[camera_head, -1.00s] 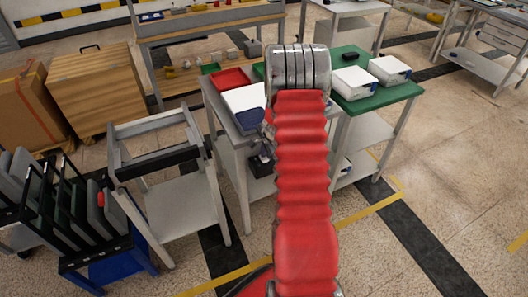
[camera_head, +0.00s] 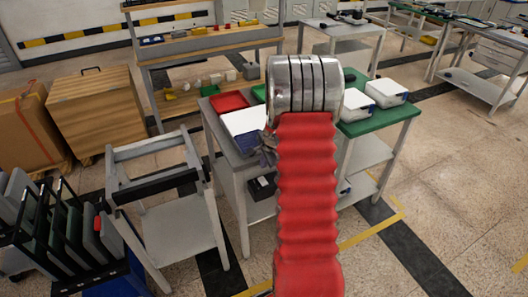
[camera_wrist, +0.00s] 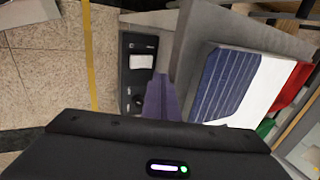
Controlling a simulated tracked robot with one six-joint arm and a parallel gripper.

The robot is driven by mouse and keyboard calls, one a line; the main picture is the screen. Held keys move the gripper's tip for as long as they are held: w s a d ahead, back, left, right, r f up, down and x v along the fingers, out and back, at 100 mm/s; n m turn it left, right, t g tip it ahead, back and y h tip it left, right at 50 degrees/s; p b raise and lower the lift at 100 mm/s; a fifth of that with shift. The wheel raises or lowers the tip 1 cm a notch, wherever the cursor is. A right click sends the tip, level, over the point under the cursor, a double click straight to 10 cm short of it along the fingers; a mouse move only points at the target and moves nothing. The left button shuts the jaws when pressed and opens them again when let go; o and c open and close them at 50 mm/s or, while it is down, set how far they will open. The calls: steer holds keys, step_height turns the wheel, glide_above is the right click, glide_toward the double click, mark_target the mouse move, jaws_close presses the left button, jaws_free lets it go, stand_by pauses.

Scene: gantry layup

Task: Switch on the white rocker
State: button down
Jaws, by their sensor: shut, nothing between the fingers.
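The white rocker (camera_wrist: 141,62) sits on a black panel (camera_wrist: 126,82) in the wrist view, with a dark round knob below it. My gripper (camera_wrist: 160,80) is shut and empty; its fingertips reach up just right of the panel's lower part, below and right of the rocker. Whether they touch the panel I cannot tell. In the head view my gripper (camera_head: 264,152) is partly hidden behind my red arm. A black box (camera_head: 262,187) shows below the tabletop there; its rocker is too small to make out.
A grey table (camera_head: 228,150) carries a red tray (camera_head: 230,102) and a blue-and-white item (camera_head: 242,122). A green-topped table (camera_head: 385,122) with white boxes (camera_head: 386,92) stands at right. An empty grey frame stand (camera_head: 170,215) is at left. Open floor lies at right.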

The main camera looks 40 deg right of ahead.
step_height(320, 180, up, 6)
steer(key=shift+s+r, duration=0.15)
steer(key=shift+s, duration=0.05)
stand_by(0.7)
